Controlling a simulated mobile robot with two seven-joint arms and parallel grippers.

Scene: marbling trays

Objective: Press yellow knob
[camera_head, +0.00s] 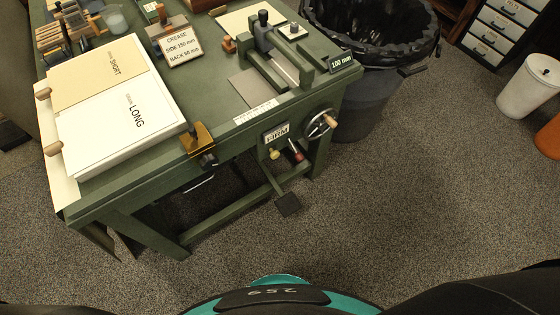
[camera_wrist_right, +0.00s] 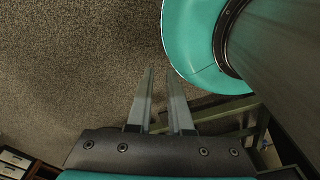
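A small yellow knob (camera_head: 274,154) sits on the front of the green bench, below a small labelled plate (camera_head: 276,133). A red knob (camera_head: 297,152) is just to its right. Neither gripper shows in the head view. In the right wrist view my right gripper (camera_wrist_right: 160,80) points over bare carpet, with a gap between its fingers and nothing in it. The yellow knob does not show in that view. My left gripper is in neither view.
A handwheel (camera_head: 321,123) sits right of the knobs, and a pedal (camera_head: 288,204) hangs below them. The green bench (camera_head: 222,110) carries a paper stack (camera_head: 120,115) and a press. A black bin (camera_head: 372,85) stands behind right. Carpet in front is clear.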

